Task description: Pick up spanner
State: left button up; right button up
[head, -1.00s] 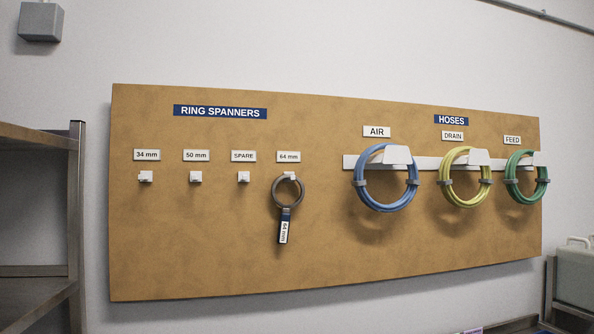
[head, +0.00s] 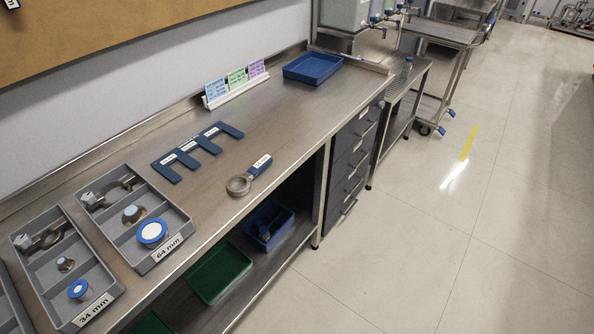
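A ring spanner (head: 248,176) lies flat on the steel workbench (head: 283,123), near its front edge, in the head view. Its grey ring end points toward the lower left and its dark blue handle, with a white label, toward the upper right. The label is too small to read. Neither of my grippers is in view.
Left of the spanner are grey trays marked 64 mm (head: 184,218) and 34 mm (head: 48,293), holding parts. A blue comb-shaped gauge (head: 197,151), card stand (head: 238,91) and blue tray (head: 313,67) stand behind. Green (head: 219,271) and blue bins sit below; right floor is clear.

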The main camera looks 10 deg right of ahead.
aim_at(260, 166)
jog(key=u, duration=4.5)
jog(key=k, duration=3)
jog(key=z, duration=0.9)
